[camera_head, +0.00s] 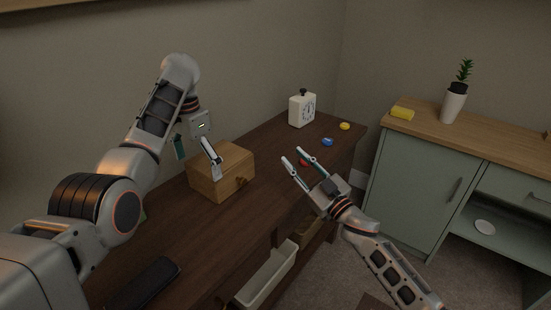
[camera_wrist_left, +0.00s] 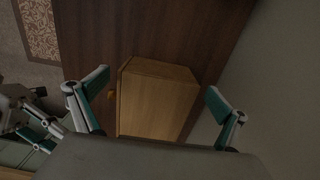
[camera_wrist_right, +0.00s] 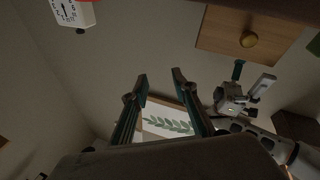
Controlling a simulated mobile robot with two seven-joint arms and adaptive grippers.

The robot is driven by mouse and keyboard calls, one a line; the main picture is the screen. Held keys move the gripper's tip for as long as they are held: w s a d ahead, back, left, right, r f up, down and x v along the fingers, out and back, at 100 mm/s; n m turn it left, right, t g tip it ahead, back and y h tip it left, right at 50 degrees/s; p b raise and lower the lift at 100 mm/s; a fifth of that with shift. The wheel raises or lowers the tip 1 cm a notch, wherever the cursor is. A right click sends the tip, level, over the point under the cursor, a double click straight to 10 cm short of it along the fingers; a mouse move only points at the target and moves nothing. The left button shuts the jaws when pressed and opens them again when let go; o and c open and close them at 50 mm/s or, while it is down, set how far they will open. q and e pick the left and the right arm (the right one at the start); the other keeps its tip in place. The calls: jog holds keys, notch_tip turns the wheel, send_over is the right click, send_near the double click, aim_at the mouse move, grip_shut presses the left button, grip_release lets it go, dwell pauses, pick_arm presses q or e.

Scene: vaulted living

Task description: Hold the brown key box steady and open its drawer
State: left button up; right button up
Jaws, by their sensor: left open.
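The brown key box (camera_head: 207,187) sits on the dark wooden table against the wall. A round knob (camera_head: 240,182) is on its drawer front, which looks closed; the box front and knob (camera_wrist_right: 248,40) also show in the right wrist view. My left gripper (camera_head: 196,153) is open above the box. In the left wrist view the box (camera_wrist_left: 155,103) lies between and below its spread fingers (camera_wrist_left: 157,98); I cannot see contact. My right gripper (camera_head: 293,156) is open and empty, to the right of the box and apart from the knob; its fingers (camera_wrist_right: 160,76) show in the right wrist view.
A white clock (camera_head: 302,110), a blue item (camera_head: 327,142), a yellow item (camera_head: 345,126) and a red item (camera_head: 304,163) are on the table's far end. A dark flat object (camera_head: 145,285) lies near. A pale bin (camera_head: 265,277) is below the edge. A green cabinet (camera_head: 415,180) stands right.

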aim_at(204, 194)
jog(key=a+r+n+g+y, duration=0.1)
jog(key=a+n+g+y, duration=0.1)
jog(key=a+n+g, duration=0.1)
jog(key=s+a+r+n+g+y, duration=0.1)
jog(key=a+r+n+g+y, duration=0.1)
jog(key=a+g, duration=0.3)
jog(key=a+r+n+g+y, duration=0.2)
jog(key=a+n+g+y, duration=0.1)
jog(key=a, duration=0.5)
jog(key=shift+s+a+r+n+g, duration=0.1)
jog(key=shift+s+r+n+g, duration=0.25)
jog(key=shift+n, duration=0.45)
pick_arm(q)
jog(key=shift+f, duration=3.9)
pick_arm(e)
jog(key=d+f+g+h, duration=0.3)
jog(key=d+g+h, duration=0.3)
jog(key=d, duration=0.4)
jog(key=shift+w+f+m+g+h, duration=0.35)
jog(key=shift+f+m+h, duration=0.05)
jog(key=shift+h, duration=0.3)
